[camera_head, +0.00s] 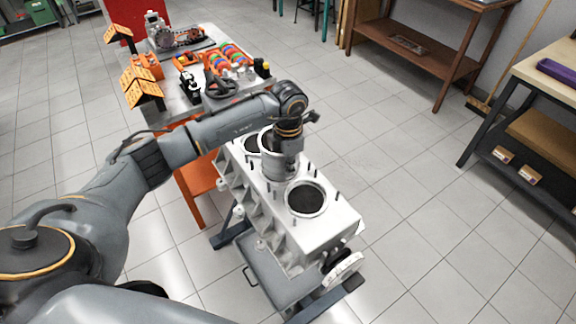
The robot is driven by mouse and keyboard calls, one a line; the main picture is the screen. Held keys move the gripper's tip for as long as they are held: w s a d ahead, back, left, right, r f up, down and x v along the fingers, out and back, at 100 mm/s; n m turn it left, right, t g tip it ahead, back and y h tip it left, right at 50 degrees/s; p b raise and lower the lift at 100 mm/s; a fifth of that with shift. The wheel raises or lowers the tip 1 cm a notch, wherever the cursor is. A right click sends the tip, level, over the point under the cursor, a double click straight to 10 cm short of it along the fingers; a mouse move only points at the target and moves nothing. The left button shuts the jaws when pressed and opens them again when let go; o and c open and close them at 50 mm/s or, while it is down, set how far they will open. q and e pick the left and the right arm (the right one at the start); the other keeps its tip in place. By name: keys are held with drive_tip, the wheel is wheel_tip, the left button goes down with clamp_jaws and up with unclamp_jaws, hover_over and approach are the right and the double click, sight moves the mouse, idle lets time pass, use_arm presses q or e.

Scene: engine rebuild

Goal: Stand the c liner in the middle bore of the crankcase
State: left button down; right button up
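The crankcase (318,232) is a pale grey block on a stand, with a row of bores along its top. The near bore (306,199) is open and dark. The far bore (253,142) shows partly as a dark opening. The c liner (265,146) looks like a pale metal sleeve with a bright rim, at the middle bore. My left gripper (284,152) points down over the liner's right side and covers much of it. Its fingertips are hidden, so I cannot tell whether they grip it, nor how deep the liner sits. My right gripper is out of view.
Several studs (338,194) stick up around the bores. Behind the crankcase is a bench with orange racks (140,84), coloured rings (229,57) and small tools. A wooden shelf unit (420,50) and a workbench (545,72) stand at right. The floor between is clear.

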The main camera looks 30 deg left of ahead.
use_arm(q)
drive_tip(key=shift+f+b, duration=0.45)
drive_tip(key=shift+f, duration=0.1)
drive_tip(key=c, duration=1.8)
unclamp_jaws()
drive_tip(key=shift+o, duration=0.2)
drive_tip(key=shift+r, duration=0.25)
drive_tip(key=shift+r+p, duration=0.75)
drive_tip(key=shift+r, duration=0.4)
drive_tip(key=shift+r, duration=0.1)
drive_tip(key=o, duration=0.6)
drive_tip(key=shift+c, duration=0.2)
